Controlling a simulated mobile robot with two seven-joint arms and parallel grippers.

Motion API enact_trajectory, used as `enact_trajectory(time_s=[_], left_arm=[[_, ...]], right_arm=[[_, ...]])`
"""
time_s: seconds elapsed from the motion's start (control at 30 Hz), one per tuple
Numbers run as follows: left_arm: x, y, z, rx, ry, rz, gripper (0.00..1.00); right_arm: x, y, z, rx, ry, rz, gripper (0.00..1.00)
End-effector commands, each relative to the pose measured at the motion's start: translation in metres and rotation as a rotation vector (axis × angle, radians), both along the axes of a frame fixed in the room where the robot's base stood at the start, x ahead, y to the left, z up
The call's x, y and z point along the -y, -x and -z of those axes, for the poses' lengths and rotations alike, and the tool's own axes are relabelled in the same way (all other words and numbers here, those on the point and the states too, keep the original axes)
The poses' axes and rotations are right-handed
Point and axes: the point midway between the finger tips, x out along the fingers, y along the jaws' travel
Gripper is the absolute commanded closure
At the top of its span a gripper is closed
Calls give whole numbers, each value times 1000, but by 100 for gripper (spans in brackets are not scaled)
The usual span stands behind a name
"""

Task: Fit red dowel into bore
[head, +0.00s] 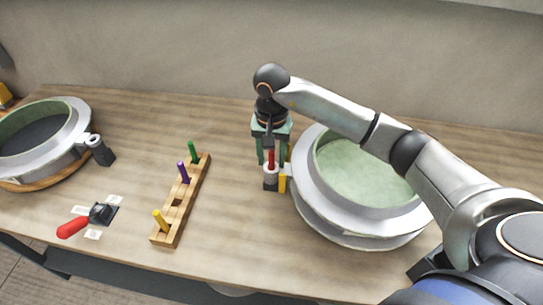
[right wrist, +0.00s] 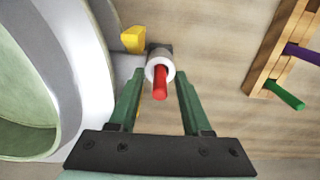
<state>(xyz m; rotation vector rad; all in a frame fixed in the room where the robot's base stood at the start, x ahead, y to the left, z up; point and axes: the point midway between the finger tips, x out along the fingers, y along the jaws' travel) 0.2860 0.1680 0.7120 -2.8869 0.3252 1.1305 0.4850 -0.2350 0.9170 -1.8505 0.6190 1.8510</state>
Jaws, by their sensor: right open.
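The red dowel (head: 271,159) stands upright in the small fitting beside the right mould, its lower end hidden in the bore. In the right wrist view the dowel (right wrist: 160,84) sits inside a white ring (right wrist: 152,66), which surrounds the bore; how deep it sits I cannot tell. My right gripper (head: 271,155) points down over the fitting. Its green fingers are open, one on each side of the dowel, with visible gaps in the right wrist view (right wrist: 158,88). My left gripper is not in view.
The right mould (head: 315,205) is close beside my right gripper. A yellow block (head: 282,184) is next to the fitting. A wooden rack (head: 171,222) holds green, purple and yellow dowels. A red-handled clamp (head: 75,227) and another mould (head: 80,125) are left. Bare tabletop separates rack and fitting.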

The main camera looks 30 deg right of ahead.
Motion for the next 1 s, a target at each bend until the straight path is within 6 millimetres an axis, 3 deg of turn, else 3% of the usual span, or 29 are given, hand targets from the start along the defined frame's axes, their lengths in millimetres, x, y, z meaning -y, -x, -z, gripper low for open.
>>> enact_trajectory(time_s=[0.2, 0.7, 1.0], left_arm=[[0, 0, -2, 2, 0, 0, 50], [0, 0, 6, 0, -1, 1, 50], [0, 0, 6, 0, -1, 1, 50]], right_arm=[[0, -1, -13, 4, -1, 0, 52], [0, -1, -111, 2, 0, 1, 52], [0, 0, -123, -1, -1, 1, 52]])
